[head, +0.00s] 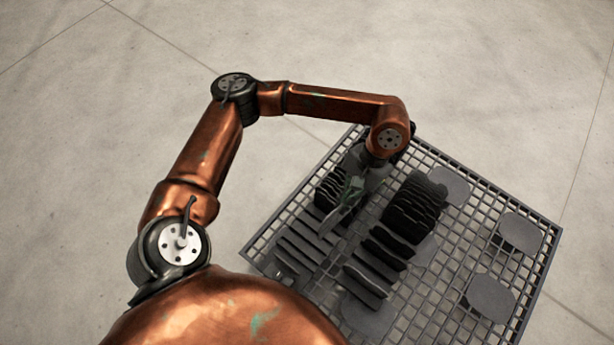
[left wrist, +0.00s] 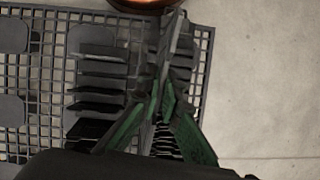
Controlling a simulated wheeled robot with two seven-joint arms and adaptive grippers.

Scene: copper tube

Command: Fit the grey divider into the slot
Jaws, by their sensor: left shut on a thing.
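My left gripper (head: 348,198) is over the left row of dark plates on a grid rack (head: 548,255). In the left wrist view its green-padded fingers (left wrist: 160,98) close together on a thin grey piece, which looks like the grey divider (left wrist: 172,38), seen nearly edge-on. The left row has upright dark plates (head: 328,186) at the back and low slotted bars (head: 300,248) at the front. The fingers and wrist hide part of this row. I cannot tell which gap is the slot, or whether the divider touches it. My right gripper is out of view.
A second row of dark upright plates (head: 412,212) stands close to the right of the gripper. Flat grey rounded pads (head: 520,233) lie on the rack's right side. Bare concrete floor (head: 480,70) surrounds the rack.

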